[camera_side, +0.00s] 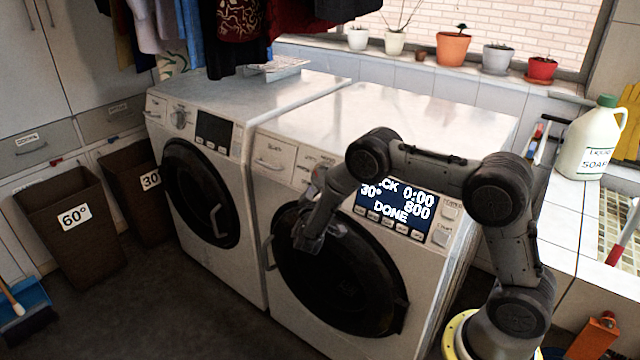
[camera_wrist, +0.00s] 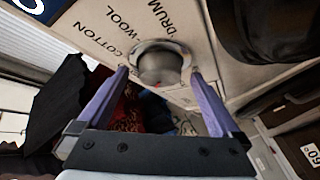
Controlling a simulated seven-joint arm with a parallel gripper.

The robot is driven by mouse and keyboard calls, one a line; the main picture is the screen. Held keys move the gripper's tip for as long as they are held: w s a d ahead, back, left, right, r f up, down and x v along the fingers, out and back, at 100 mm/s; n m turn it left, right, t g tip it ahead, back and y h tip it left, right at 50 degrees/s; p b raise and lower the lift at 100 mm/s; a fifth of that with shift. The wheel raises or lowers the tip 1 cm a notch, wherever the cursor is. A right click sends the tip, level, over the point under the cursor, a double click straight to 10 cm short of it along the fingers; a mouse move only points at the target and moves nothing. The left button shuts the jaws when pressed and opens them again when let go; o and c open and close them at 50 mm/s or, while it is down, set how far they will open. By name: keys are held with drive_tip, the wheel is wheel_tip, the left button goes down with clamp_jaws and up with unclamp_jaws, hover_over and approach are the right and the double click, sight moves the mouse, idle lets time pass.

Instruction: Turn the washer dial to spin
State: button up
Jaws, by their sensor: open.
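The grey round washer dial (camera_wrist: 160,66) shows in the wrist view on the light front panel. COTTON, WOOL and DRUM are printed around it, and a small red mark shows at its lower edge. SPIN is not readable here. My gripper (camera_wrist: 160,76) is open, with one finger on each side of the dial and visible gaps between. I cannot tell how far the fingertips are from the panel. In the side view my gripper (camera_side: 317,196) is at the right-hand washer (camera_side: 430,120), just below its dial, which my arm partly hides.
The washer's lit display (camera_side: 395,208) reads 0:00, 30°, 800 and DONE. Its dark round door (camera_side: 345,280) lies below my wrist. A second washer (camera_side: 205,190) stands close on the left. A soap jug (camera_side: 590,145) stands on the tiled counter at right.

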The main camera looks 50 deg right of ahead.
drive_tip(key=shift+w+d, duration=0.2)
drive_tip(key=shift+d, duration=0.1)
drive_tip(key=shift+c, duration=0.3)
drive_tip(key=c, duration=1.3)
